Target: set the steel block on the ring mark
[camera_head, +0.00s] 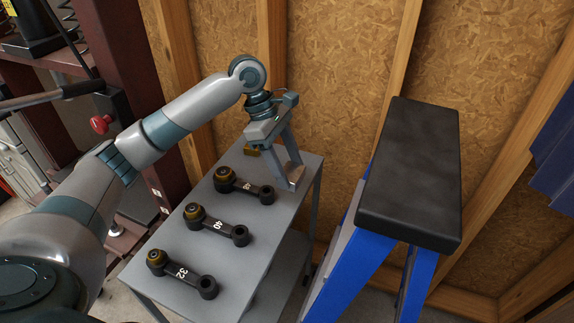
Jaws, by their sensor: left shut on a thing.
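My left gripper (290,175) reaches over the far right part of the grey table top. Its fingers point down and are shut on a small grey block, the steel block (295,174), near the table's right edge. The fingers cover much of the block, and I cannot tell whether it touches the table top. I cannot make out a ring mark in this view. My right gripper is not in view.
Black link arms marked 32 (182,273), 40 (217,225) and another number (245,187) lie on the grey table (155,285). A small brass-coloured piece (252,150) is at the far edge. A black-topped blue stand (410,170) stands right. An OSB wall is behind.

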